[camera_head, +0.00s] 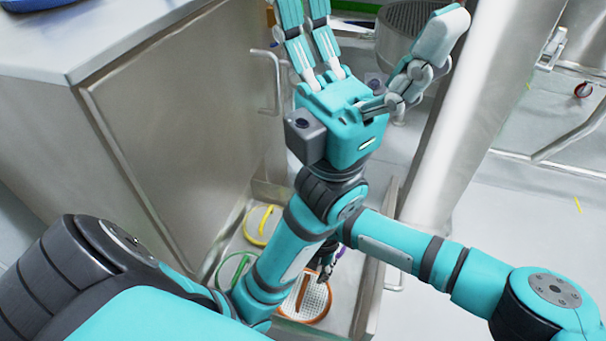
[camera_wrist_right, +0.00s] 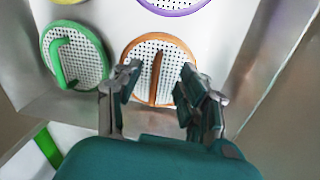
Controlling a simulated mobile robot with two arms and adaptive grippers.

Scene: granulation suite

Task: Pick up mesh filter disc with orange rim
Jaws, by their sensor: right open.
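The mesh filter disc with orange rim (camera_head: 318,301) lies in the open drawer, partly hidden by my arm in the head view. In the right wrist view the disc (camera_wrist_right: 142,54) shows white perforated mesh and an orange bar across its middle. My right gripper (camera_wrist_right: 160,76) is open, with a finger on each side of the bar and clear gaps. In the head view only its dark fingers (camera_head: 324,272) show, beside the disc. My left gripper (camera_head: 368,18) has its fingers spread wide and empty, near the top edge, away from the drawer.
A green-rimmed disc (camera_wrist_right: 91,68) lies left of the orange one. A yellow-rimmed disc (camera_head: 259,225) and a purple-rimmed one (camera_wrist_right: 172,8) lie farther back. Metal drawer walls (camera_head: 366,297) stand close around. A steel cabinet (camera_head: 180,130) rises at left; a steel column (camera_head: 480,110) stands at right.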

